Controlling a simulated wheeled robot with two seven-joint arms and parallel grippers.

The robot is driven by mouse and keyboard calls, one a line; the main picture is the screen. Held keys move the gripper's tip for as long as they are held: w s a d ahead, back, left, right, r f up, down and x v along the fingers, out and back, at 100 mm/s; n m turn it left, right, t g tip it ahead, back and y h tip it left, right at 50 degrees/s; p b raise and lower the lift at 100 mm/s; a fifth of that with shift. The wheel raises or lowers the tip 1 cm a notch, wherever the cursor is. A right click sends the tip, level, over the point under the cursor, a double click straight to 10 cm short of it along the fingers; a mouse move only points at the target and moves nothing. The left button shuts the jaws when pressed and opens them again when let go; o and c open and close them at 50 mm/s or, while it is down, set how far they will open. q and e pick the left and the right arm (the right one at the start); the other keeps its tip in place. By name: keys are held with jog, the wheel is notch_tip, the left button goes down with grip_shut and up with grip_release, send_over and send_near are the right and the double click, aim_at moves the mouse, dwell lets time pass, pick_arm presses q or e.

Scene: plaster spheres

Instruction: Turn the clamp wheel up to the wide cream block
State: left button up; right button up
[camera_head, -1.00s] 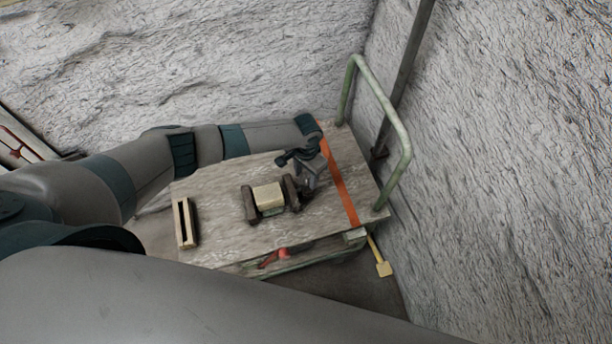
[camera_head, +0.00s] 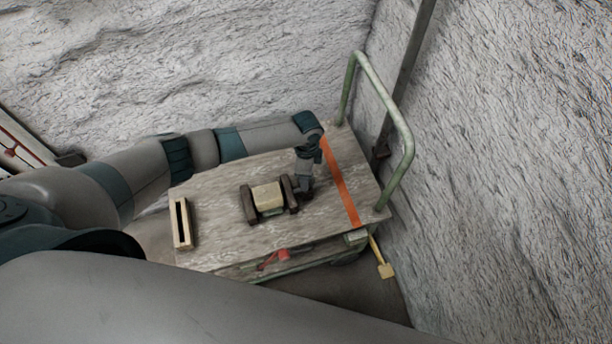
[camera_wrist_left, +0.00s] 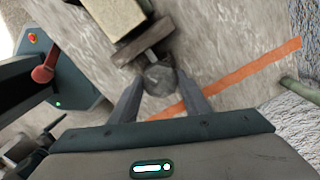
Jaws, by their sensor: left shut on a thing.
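The wide cream block (camera_head: 267,196) sits in the clamp, between two dark brown jaws (camera_head: 249,205), on the cart top. In the left wrist view the cream block (camera_wrist_left: 103,22) shows at the top, with a brown jaw (camera_wrist_left: 142,42) beside it. The round grey clamp wheel (camera_wrist_left: 160,79) lies between the fingers of my left gripper (camera_wrist_left: 163,97), which is shut on it. In the head view my left gripper (camera_head: 303,190) is at the right end of the clamp and hides the wheel. My right gripper is not in view.
The wooden cart top (camera_head: 220,220) has an orange stripe (camera_head: 342,182) and a green push handle (camera_head: 400,130) at its right. A slotted cream block (camera_head: 181,223) stands at the left end. Rough walls rise behind and to the right.

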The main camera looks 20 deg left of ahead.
pick_arm(q)
jog(key=m+b, duration=0.2)
jog(key=m, duration=0.4)
jog(key=shift+w+m, duration=0.1)
jog(key=shift+m, duration=0.2)
jog(key=m+b, duration=0.2)
jog(key=m, duration=0.4)
jog(key=m+b, duration=0.2)
jog(key=m, duration=0.2)
jog(key=m+b, duration=0.1)
jog(key=m, duration=0.2)
jog(key=shift+m, duration=0.3)
jog(key=m+b, duration=0.2)
jog(key=m, duration=0.3)
jog(key=shift+b, duration=0.3)
jog(key=shift+m, duration=0.5)
